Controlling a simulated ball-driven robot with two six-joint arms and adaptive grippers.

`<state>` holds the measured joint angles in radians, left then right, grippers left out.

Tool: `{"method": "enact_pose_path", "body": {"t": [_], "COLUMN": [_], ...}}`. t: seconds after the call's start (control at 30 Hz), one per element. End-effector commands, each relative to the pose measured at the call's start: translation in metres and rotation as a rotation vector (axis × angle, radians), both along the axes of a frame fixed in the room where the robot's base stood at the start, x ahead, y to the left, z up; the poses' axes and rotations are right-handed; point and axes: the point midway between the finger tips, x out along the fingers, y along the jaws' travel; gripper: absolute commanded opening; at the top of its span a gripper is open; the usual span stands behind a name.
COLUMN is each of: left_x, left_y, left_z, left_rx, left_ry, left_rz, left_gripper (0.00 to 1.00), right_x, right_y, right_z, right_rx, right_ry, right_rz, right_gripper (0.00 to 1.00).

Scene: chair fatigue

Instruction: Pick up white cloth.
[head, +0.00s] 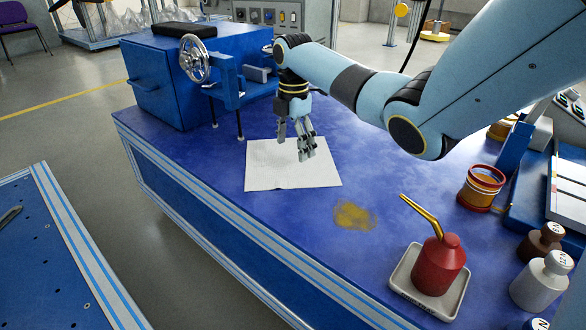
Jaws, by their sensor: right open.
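The white cloth (277,172) lies flat on the blue workbench in the head view, left of the middle. My right gripper (294,152) hangs over the cloth's upper right part, with its fingers pointing down. It is open and holds nothing that I can see. I cannot tell whether the fingertips touch the cloth or are a little above it. The gripper hides a small part of the cloth. My left gripper is not in view.
A blue machine with a handwheel (194,58) stands behind the cloth. A yellowish stain (354,215) marks the bench.

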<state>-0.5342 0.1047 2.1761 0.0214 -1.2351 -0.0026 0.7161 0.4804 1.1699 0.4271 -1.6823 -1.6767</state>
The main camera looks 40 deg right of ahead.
Motion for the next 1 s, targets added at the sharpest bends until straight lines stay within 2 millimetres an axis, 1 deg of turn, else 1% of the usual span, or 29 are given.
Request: {"method": "enact_pose_path", "body": {"t": [0.03,0.23,0.47,0.83,1.0], "left_x": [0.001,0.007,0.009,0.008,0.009], "left_y": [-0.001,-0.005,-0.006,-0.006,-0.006], "left_z": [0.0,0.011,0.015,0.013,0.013], "left_rx": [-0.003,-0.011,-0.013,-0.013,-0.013], "left_ry": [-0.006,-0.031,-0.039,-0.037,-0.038], "left_rz": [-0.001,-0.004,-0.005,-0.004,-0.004], "left_gripper": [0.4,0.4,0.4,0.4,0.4], "right_x": [-0.001,0.0,0.001,0.0,0.0], "right_y": [0.0,0.0,-0.001,0.0,0.0], "right_z": [-0.011,-0.025,-0.027,-0.03,-0.029], "right_rx": [0.0,0.0,0.0,0.0,0.0], "right_ry": [0.005,0.0,-0.001,-0.001,-0.001], "right_rz": [-0.001,-0.001,-0.002,-0.001,-0.001], "right_gripper": [0.77,0.77,0.77,0.77,0.66]}}
